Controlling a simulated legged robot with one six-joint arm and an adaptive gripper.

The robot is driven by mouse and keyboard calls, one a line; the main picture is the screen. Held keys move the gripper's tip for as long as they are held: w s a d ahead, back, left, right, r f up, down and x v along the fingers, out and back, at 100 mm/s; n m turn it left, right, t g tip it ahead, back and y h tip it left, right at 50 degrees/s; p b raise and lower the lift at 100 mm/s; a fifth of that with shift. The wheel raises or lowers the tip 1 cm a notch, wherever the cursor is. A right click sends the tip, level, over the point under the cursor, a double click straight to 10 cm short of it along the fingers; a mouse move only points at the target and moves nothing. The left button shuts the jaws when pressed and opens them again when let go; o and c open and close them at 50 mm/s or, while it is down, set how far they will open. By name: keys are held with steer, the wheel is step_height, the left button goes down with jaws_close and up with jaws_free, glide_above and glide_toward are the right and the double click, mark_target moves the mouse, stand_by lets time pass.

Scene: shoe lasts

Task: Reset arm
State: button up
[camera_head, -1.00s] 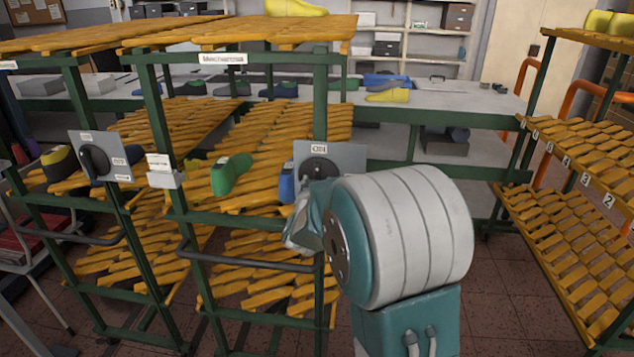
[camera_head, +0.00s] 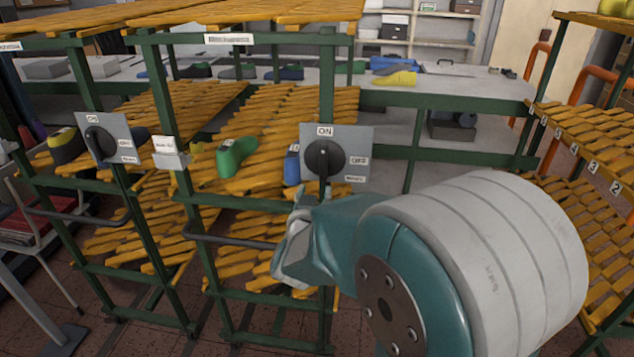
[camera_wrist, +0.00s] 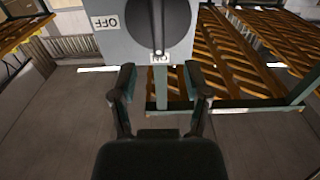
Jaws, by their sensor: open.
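My gripper (camera_wrist: 160,97) shows in the wrist view with its two dark fingers apart and nothing between them. Just beyond the fingertips is a grey switch plate (camera_wrist: 110,38) with a round black knob (camera_wrist: 158,22) and ON and OFF labels. In the head view my arm reaches in from the lower right. The same grey plate (camera_head: 360,140) stands on the rack post, and its black knob (camera_head: 324,158) has its handle pointing down.
A second switch plate (camera_head: 118,127) is on the left rack post. A green shoe last (camera_head: 235,157) and a blue one (camera_head: 292,165) lie on the slatted shelf. A grey bench (camera_head: 455,88) runs behind. Another rack (camera_head: 590,150) stands at the right.

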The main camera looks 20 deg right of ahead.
steer(key=shift+s+a, duration=0.1)
steer(key=shift+s, duration=0.05)
stand_by(0.3)
steer(key=s+a+r+n+g+y, duration=0.25)
steer(key=s+a+n+y, duration=0.35)
steer(key=a+y, duration=0.4)
steer(key=s+f+g, duration=0.3)
steer(key=s+g, duration=0.4)
steer(key=s, duration=1.1)
steer(key=shift+s+a+n, duration=0.15)
steer(key=shift+s+n, duration=0.15)
